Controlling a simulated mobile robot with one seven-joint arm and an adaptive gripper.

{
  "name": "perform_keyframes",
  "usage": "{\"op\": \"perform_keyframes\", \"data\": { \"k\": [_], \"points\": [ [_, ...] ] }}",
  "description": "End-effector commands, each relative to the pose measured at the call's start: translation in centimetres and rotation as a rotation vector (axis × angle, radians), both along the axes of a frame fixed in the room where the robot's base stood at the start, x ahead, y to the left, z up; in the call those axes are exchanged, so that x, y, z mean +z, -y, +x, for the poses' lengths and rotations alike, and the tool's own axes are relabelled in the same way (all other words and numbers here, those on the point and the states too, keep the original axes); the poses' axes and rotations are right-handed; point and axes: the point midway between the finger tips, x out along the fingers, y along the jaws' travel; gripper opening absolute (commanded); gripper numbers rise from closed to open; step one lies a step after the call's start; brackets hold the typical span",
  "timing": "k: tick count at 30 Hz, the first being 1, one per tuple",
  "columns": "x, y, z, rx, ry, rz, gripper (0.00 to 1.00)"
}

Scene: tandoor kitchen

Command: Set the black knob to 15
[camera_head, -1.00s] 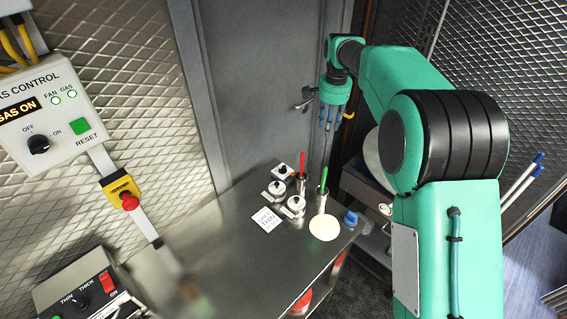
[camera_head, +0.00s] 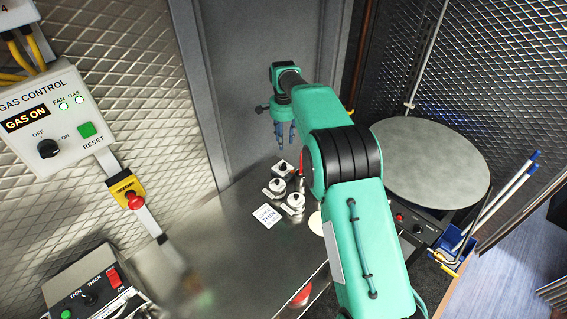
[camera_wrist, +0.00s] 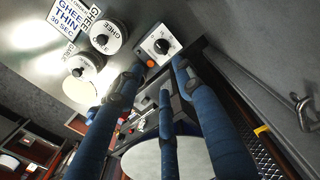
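A small white box with a round black knob (camera_wrist: 162,46) and scale marks shows in the wrist view. The marks are too small to read. In the head view this box (camera_head: 283,169) stands on the steel counter (camera_head: 235,262), behind two lidded pots. My gripper (camera_head: 286,146) hangs above and near the box, fingers pointing down. In the wrist view its blue fingers (camera_wrist: 160,76) are spread apart with nothing between them. The knob lies beyond the fingertips, apart from them.
The gas control panel (camera_head: 55,125) and thin/thick box (camera_head: 88,296) also carry black knobs. A round griddle (camera_head: 430,165) is at right.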

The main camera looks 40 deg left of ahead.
Motion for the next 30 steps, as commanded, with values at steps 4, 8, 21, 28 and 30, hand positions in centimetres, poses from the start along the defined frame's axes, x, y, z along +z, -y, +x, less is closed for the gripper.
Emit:
{"op": "perform_keyframes", "data": {
  "k": [4, 8, 21, 28, 30],
  "points": [
    [-0.1, 0.0, 0.0, 0.000, 0.000, 0.000, 0.36],
    [-0.5, 0.1, 0.0, 0.000, -0.001, -0.001, 0.36],
    [-5.7, 0.1, -0.1, 0.000, -0.002, -0.003, 0.36],
    [-9.4, 0.1, 0.0, 0.000, -0.001, -0.001, 0.36],
    [-10.5, 0.1, -0.1, 0.000, -0.001, -0.002, 0.36]
  ]
}}
